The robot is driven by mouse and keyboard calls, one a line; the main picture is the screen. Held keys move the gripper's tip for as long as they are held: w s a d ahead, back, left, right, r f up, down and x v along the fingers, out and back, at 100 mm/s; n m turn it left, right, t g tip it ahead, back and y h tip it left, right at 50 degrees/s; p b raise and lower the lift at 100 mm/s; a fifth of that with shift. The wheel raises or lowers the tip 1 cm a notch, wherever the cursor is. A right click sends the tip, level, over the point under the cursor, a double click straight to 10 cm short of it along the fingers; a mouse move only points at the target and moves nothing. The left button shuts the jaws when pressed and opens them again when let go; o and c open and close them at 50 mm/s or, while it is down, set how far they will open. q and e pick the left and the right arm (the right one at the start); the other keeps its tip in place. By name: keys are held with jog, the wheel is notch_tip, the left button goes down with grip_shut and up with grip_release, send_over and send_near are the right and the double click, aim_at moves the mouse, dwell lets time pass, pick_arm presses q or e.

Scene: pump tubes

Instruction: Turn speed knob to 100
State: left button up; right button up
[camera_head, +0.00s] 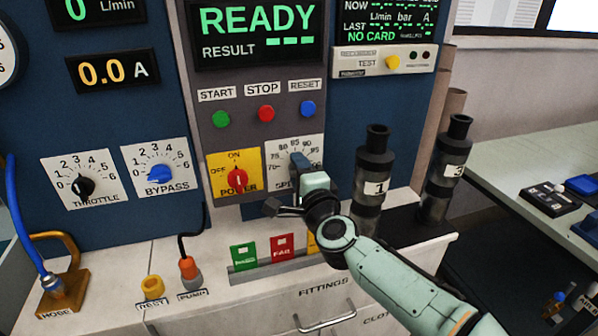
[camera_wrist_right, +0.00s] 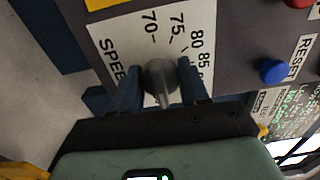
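The speed dial (camera_head: 281,150) is a white plate with numbers such as 75, 80, 85 and 90, right of the red power switch (camera_head: 237,180). In the right wrist view the speed knob (camera_wrist_right: 160,75) is round and grey with a lighter ridge. My right gripper (camera_wrist_right: 160,84) has its two blue fingers on either side of the knob, seemingly touching it. In the head view the gripper (camera_head: 299,163) covers the knob and the lower right of the dial. The 100 mark and the knob's exact setting are hidden. My left gripper is not in view.
Above the dial are the green start (camera_head: 221,119), red stop (camera_head: 266,113) and blue reset (camera_head: 308,109) buttons. Dark cylinders labelled 1 (camera_head: 374,165) and 3 (camera_head: 445,175) stand close to the right. The throttle (camera_head: 84,186) and bypass (camera_head: 159,174) knobs are to the left.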

jog(key=o, duration=0.4)
jog(key=shift+s+d, duration=0.15)
jog(key=shift+s, duration=0.2)
pick_arm(q)
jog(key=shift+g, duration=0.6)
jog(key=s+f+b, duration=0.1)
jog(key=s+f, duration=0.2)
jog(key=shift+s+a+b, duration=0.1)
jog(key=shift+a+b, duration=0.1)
jog(key=shift+b, duration=0.1)
pick_arm(e)
jog(key=v, duration=1.2)
jog(key=shift+s, duration=0.35)
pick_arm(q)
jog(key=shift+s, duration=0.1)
pick_arm(e)
jog(key=shift+d, duration=0.1)
